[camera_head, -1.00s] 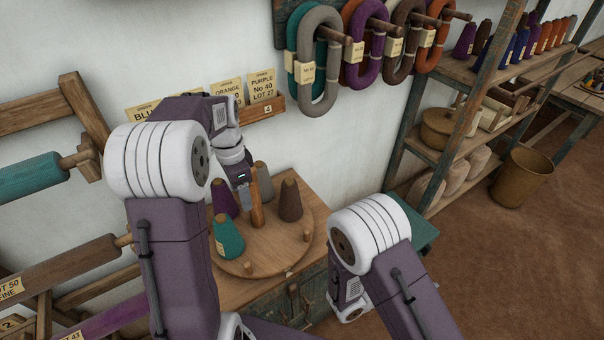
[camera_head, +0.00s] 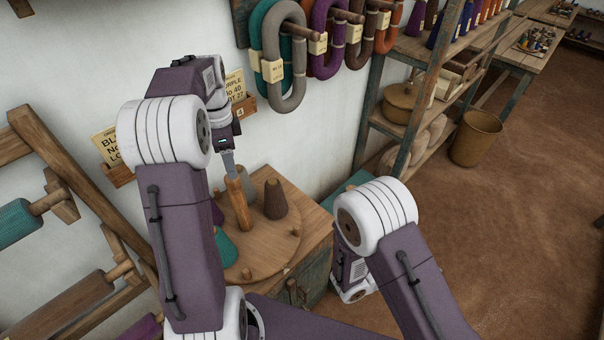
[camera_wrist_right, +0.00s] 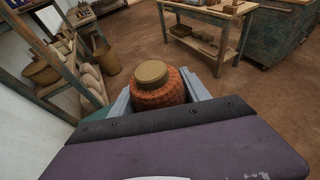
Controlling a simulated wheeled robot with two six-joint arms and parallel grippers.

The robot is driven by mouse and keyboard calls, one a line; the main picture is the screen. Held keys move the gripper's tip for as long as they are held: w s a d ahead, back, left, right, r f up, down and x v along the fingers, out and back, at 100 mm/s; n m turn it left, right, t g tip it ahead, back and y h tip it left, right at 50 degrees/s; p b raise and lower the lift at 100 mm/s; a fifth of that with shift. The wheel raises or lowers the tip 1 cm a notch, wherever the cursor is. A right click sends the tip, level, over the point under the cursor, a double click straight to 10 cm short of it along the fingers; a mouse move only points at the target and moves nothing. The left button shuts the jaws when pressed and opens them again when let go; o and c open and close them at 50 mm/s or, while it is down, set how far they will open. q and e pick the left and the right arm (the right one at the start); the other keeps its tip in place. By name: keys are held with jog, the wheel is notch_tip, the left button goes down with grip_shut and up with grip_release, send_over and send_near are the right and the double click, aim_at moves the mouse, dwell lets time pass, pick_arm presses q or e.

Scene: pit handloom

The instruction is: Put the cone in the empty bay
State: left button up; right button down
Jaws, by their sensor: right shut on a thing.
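My right gripper (camera_wrist_right: 158,94) is shut on a rust-orange cone (camera_wrist_right: 163,90) with a tan top, seen from above in the right wrist view. In the head view my right arm hides the cone. My left gripper (camera_head: 229,164) is at the top of a wooden post (camera_head: 238,206) on a round wooden board (camera_head: 270,250). I cannot tell whether its jaws are closed on the post. A brown cone (camera_head: 275,200) and a teal cone (camera_head: 225,248) stand on the board. A grey cone and a purple one are mostly hidden. Short bare pegs show at the board's front right.
A shelf rack (camera_head: 410,120) with rows of coloured cones, a pot and baskets stands right of the board. Yarn hanks (camera_head: 285,60) hang on the wall. A bucket (camera_head: 476,138) stands on the floor. Loom beams (camera_head: 60,305) are at left. The floor at right is open.

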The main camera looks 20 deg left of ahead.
aim_at(235, 191)
pick_arm(q)
jog(key=shift+s+a, duration=0.1)
jog(key=shift+s, duration=0.15)
jog(key=shift+s+f, duration=0.35)
jog(key=shift+f, duration=0.2)
jog(key=shift+s+f, duration=0.3)
jog(key=shift+f, duration=0.25)
jog(key=f, duration=0.3)
jog(key=f+p, duration=0.1)
jog(key=f, duration=0.1)
jog(key=w+f, duration=0.1)
jog(key=f, duration=0.2)
jog(key=shift+f, duration=0.35)
jog(key=shift+s+f, duration=0.25)
jog(key=shift+f, duration=0.15)
jog(key=shift+w, duration=0.1)
jog(key=c, duration=0.3)
grip_shut()
pick_arm(e)
jog(key=shift+s+r, duration=0.2)
jog(key=shift+r, duration=0.25)
jog(key=shift+s+r, duration=0.2)
jog(key=shift+r, duration=0.25)
